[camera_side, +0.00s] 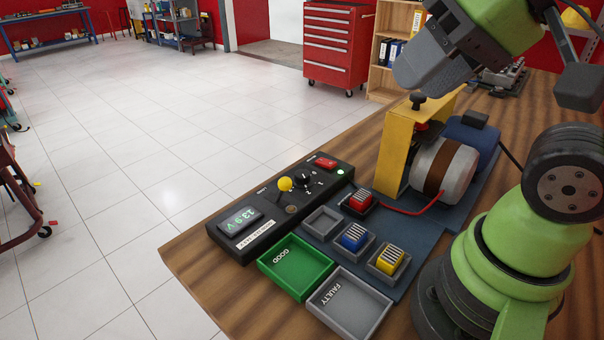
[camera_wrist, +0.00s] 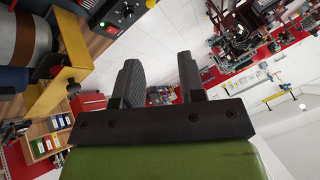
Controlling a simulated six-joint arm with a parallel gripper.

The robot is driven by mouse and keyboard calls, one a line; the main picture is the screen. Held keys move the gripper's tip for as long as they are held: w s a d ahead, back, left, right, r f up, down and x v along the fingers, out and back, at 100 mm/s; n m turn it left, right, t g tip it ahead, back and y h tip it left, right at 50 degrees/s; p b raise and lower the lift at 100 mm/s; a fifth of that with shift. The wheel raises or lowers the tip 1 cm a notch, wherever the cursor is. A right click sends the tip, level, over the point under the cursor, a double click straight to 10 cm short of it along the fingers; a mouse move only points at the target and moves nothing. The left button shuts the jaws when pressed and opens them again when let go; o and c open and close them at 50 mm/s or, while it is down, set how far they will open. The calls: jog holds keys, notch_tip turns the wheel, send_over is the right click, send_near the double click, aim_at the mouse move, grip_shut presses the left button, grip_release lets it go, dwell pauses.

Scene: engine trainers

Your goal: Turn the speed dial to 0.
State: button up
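The speed dial appears to be the black knob (camera_side: 303,179) on the dark control box (camera_side: 262,222), between a yellow-balled lever (camera_side: 285,184) and a red switch (camera_side: 326,162). Its exact setting is too small to read. In the wrist view, part of the control box with a knob (camera_wrist: 127,11) shows at the top edge. My gripper (camera_side: 412,78) is high above the bench at the upper right, above the yellow frame and well away from the dial. In the wrist view its two fingers (camera_wrist: 160,82) stand apart with nothing between them.
A yellow frame (camera_side: 392,152) and motor (camera_side: 442,172) stand right of the box. A lit display (camera_side: 240,221) shows a voltage. A green GOOD tray (camera_side: 297,266), a grey FAULTY tray (camera_side: 350,304) and coloured blocks (camera_side: 355,237) lie in front. Space above the box is clear.

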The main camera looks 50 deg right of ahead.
jog(key=o, duration=0.4)
jog(key=w+m, duration=0.1)
jog(key=w, duration=0.1)
jog(key=w+d+m+g, duration=0.1)
jog(key=w+m, duration=0.1)
jog(key=w+m+g, duration=0.1)
jog(key=w, duration=0.1)
jog(key=shift+w+d+r+m+h, duration=0.15)
jog(key=shift+w+m+h, duration=0.15)
jog(key=shift+w, duration=0.1)
jog(key=m+g+h, duration=0.1)
jog(key=m+g, duration=0.4)
jog(key=m, duration=1)
send_over(302, 173)
notch_tip(302, 173, down, 18)
notch_tip(302, 173, down, 10)
jog(key=shift+f, duration=0.1)
jog(key=c, duration=0.9)
